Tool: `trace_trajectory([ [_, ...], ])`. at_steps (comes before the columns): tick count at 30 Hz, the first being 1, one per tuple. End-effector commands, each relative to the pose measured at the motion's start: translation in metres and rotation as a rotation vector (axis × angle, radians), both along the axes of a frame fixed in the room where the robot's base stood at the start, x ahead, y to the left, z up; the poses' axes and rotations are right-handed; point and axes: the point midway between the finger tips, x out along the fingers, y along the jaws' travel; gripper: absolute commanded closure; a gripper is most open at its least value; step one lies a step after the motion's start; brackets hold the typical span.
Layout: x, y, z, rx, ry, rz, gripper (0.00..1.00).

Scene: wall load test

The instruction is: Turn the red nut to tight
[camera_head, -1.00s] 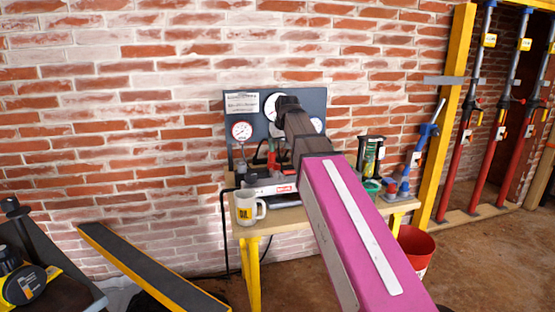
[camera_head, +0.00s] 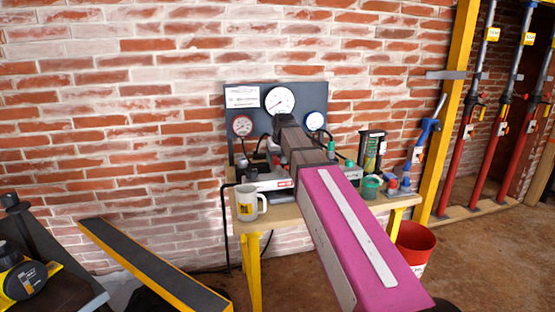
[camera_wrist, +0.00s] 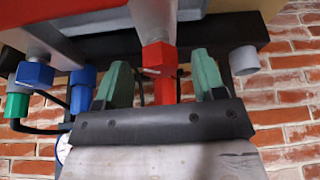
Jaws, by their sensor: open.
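The red nut (camera_wrist: 158,57) shows in the wrist view as a hexagon on the end of a silver stem, with a red piece below it in the picture. My gripper (camera_wrist: 164,78) is open, with one green fingertip on each side of the nut. Neither finger visibly touches it, and their distance to it in depth is hard to judge. In the head view my magenta arm (camera_head: 352,235) reaches to the bench rig, and its dark end hides the red nut and the fingertips.
A blue nut (camera_wrist: 35,73) and a blue fitting (camera_wrist: 83,88) lie left of my gripper in the wrist view. In the head view, a mug (camera_head: 246,203) stands on the table's left side, below a gauge panel (camera_head: 262,108). A red bucket (camera_head: 416,244) stands right of the table.

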Motion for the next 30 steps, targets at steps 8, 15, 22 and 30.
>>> trace_trajectory([
  [8,0.0015,0.0006,-0.0037,0.000,-0.001,0.000,0.36],
  [15,0.0014,0.0004,-0.0034,0.000,-0.001,0.000,0.85],
  [22,0.0013,0.0006,-0.0033,0.000,-0.001,-0.005,0.85],
  [30,0.0012,0.0010,-0.0032,0.000,-0.001,-0.096,0.85],
])
